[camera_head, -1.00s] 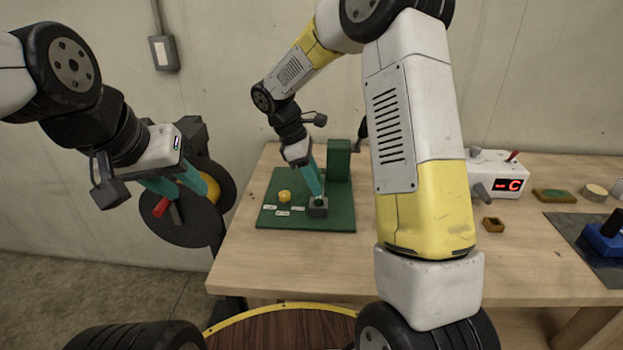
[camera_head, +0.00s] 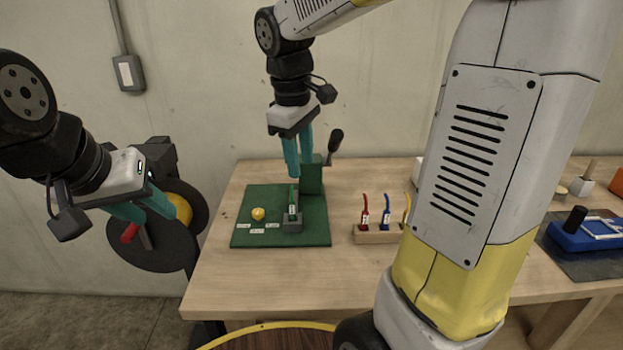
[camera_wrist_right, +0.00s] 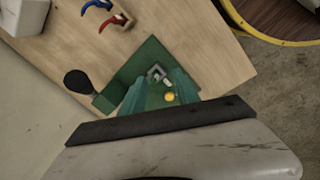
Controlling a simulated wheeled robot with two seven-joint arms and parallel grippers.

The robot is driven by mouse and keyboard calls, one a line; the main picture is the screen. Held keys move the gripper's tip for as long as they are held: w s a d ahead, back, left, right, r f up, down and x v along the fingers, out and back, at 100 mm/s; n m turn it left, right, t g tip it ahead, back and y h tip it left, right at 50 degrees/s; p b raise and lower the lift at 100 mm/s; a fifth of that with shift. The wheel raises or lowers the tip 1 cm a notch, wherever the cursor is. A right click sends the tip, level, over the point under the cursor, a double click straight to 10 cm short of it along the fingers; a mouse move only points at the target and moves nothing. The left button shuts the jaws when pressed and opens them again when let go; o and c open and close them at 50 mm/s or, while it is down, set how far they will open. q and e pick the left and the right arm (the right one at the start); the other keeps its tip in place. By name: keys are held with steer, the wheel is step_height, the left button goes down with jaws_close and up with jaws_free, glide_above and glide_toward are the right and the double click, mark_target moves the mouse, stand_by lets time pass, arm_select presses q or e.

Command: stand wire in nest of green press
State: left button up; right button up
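The green press (camera_head: 313,180) stands on a green base plate (camera_head: 250,205), with a black-knobbed lever (camera_head: 335,142) at its back right. Its grey nest (camera_head: 292,226) is at the front of the plate. A short green wire (camera_head: 293,202) with a white tag stands upright in the nest. My right gripper (camera_head: 298,172) is above it, fingers apart and empty. The nest also shows between the open fingers in the right wrist view (camera_wrist_right: 156,72). My left gripper (camera_head: 148,213) is open, off the table's left side, by the dark round disc.
A wooden rack (camera_head: 375,236) holds red, blue and yellow wires right of the press. A yellow button (camera_head: 258,214) and white labels are on the plate. A blue device (camera_head: 590,232) is on a dark mat at right. The dark disc (camera_head: 150,255) stands left of the table.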

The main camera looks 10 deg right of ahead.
steer(key=s+d+m+t+y, duration=0.2)
steer(key=s+m+t+y, duration=0.1)
steer(key=s+m, duration=0.6)
steer(key=s+t, duration=0.1)
steer(key=s, duration=0.2)
steer(key=shift+s+d+r+t, duration=0.2)
steer(key=shift+s+r+t, duration=0.1)
steer(key=shift+s+t, duration=0.1)
